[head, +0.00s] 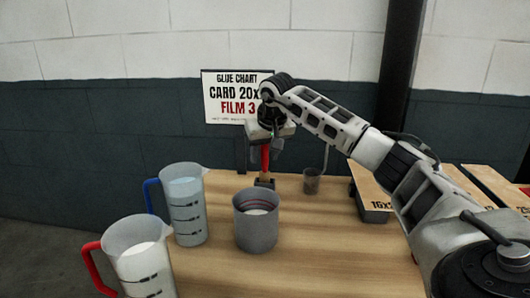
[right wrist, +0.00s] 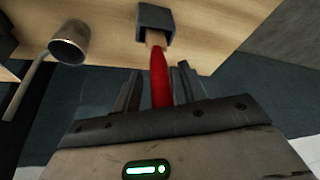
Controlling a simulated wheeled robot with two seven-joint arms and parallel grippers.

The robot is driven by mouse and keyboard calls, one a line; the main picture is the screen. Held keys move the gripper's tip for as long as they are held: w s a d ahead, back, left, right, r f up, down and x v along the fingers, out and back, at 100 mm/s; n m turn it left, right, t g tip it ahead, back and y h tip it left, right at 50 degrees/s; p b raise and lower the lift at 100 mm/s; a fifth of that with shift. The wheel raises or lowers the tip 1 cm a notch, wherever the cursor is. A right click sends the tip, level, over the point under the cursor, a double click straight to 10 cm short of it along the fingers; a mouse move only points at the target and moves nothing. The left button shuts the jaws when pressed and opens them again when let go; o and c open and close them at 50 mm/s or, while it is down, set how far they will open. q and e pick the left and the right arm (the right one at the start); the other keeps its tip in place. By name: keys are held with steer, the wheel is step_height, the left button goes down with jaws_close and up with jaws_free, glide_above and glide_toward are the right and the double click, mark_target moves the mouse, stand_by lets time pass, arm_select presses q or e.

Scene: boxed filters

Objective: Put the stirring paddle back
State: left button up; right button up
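The stirring paddle has a red handle (head: 265,160) and a wooden lower part, and it stands upright in a small dark holder (head: 264,183) at the back of the table. In the right wrist view the red handle (right wrist: 160,85) runs down into the dark holder (right wrist: 156,19). My right gripper (head: 267,146) is above the holder, pointing down. Its fingers (right wrist: 158,90) are spread on either side of the handle, with a gap visible on the left side. The paddle's lower end is hidden in the holder. My left gripper is not in view.
A grey pot (head: 256,228) stands in front of the holder. A blue-handled jug (head: 186,212) and a red-handled jug (head: 138,262) stand at left. A small cup (head: 312,181) is right of the holder. A glue chart sign (head: 232,100) stands behind. Boxes (head: 372,192) sit at right.

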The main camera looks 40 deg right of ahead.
steer(key=shift+r, duration=0.25)
steer(key=v, duration=1.2)
steer(key=shift+p, duration=0.45)
steer(key=shift+f, duration=0.15)
